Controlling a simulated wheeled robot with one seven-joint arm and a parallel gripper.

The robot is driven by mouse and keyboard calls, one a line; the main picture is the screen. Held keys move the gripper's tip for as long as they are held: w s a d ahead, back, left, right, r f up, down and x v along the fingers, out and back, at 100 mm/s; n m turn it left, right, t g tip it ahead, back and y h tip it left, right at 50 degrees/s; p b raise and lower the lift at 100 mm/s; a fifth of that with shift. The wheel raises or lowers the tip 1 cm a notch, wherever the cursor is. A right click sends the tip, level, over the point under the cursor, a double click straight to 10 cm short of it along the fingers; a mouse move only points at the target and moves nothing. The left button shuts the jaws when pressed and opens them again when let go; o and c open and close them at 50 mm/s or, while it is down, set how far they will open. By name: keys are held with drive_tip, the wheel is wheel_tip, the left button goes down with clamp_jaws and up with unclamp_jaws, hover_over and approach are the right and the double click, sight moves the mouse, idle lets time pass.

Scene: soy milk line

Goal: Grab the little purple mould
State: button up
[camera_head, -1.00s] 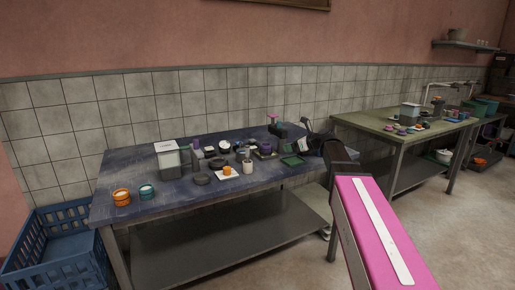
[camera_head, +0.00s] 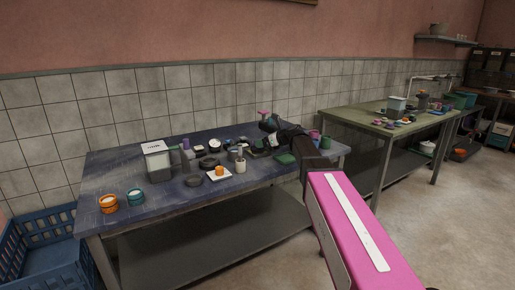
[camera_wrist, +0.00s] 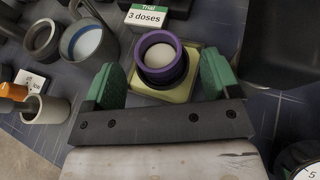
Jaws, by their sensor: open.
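The little purple mould (camera_wrist: 160,57) is a round purple-rimmed cup with a pale round middle and a dark lower part. It stands on a square yellowish dish (camera_wrist: 151,94) in the wrist view. My gripper (camera_wrist: 160,76) is open, with one green pad to the left of the mould and one to the right. The right pad is very close to the mould; I cannot tell whether it touches. In the head view my gripper (camera_head: 268,128) is over the right part of the blue table (camera_head: 140,207), and I cannot clearly make out the mould there.
A "Trial 3 doses" sign (camera_wrist: 146,16) stands just behind the mould. Grey round cups (camera_wrist: 88,44) and a beige cup (camera_wrist: 46,109) are to the left. A dark tray (camera_wrist: 285,45) lies at the right. A green table (camera_head: 360,118) stands farther right in the head view.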

drive_tip(key=x, duration=0.4)
drive_tip(key=shift+a+f, duration=0.1)
drive_tip(key=shift+a, duration=0.15)
drive_tip(key=c, duration=1)
drive_tip(key=shift+c, duration=0.2)
